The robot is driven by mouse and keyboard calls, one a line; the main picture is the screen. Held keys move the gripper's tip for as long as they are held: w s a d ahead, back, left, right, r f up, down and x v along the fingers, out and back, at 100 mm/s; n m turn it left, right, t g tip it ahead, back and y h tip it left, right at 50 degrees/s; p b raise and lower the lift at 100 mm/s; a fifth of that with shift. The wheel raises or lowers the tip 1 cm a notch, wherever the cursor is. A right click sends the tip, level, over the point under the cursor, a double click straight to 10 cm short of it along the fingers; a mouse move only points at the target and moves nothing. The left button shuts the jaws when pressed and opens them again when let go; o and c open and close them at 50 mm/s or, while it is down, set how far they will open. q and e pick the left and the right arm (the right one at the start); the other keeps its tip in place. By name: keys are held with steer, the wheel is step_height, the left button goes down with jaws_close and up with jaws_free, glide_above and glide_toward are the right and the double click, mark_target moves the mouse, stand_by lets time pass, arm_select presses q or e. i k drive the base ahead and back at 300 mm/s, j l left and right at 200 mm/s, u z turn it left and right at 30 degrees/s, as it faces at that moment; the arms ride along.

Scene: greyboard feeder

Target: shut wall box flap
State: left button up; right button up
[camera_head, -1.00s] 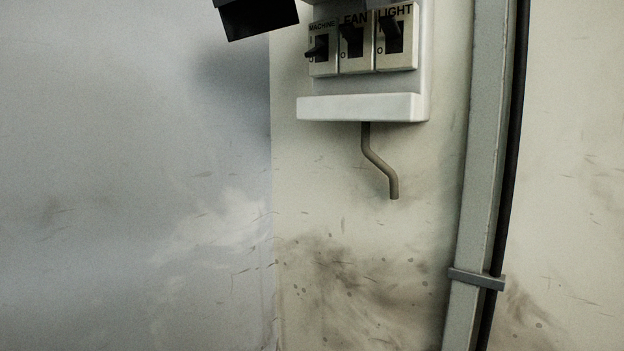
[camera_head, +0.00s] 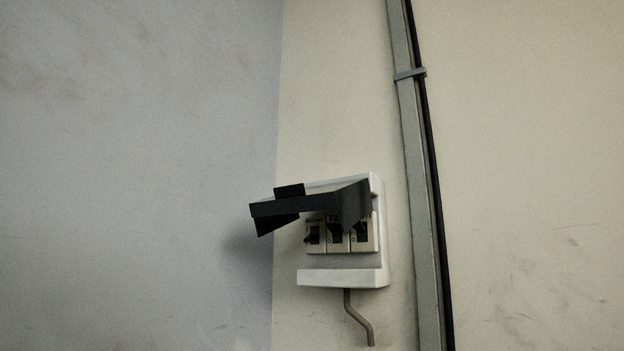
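The wall box (camera_head: 340,277) is a white switch box on the cream wall, low and right of the middle of the view. Its dark flap (camera_head: 308,204) is open, hinged near the top and sticking out from the box toward the left. Under the flap is a row of three switches (camera_head: 339,236) with black levers; the flap partly covers their labels. Neither of my grippers shows in the view.
A bent grey-brown pipe (camera_head: 352,317) hangs below the box. A grey vertical conduit (camera_head: 414,180) with a clamp (camera_head: 409,74) runs along the wall to the right. A bluish-grey wall (camera_head: 130,180) fills the left. The space around the box looks clear.

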mark_target(352, 200)
steer(key=k+j, duration=0.1)
steer(key=k, duration=0.45)
steer(key=k+j+z, duration=0.1)
steer(key=k, duration=0.4)
steer(key=i+l+z, duration=0.15)
steer(key=z, duration=0.25)
steer(key=i+z, duration=0.2)
steer(key=z, duration=0.25)
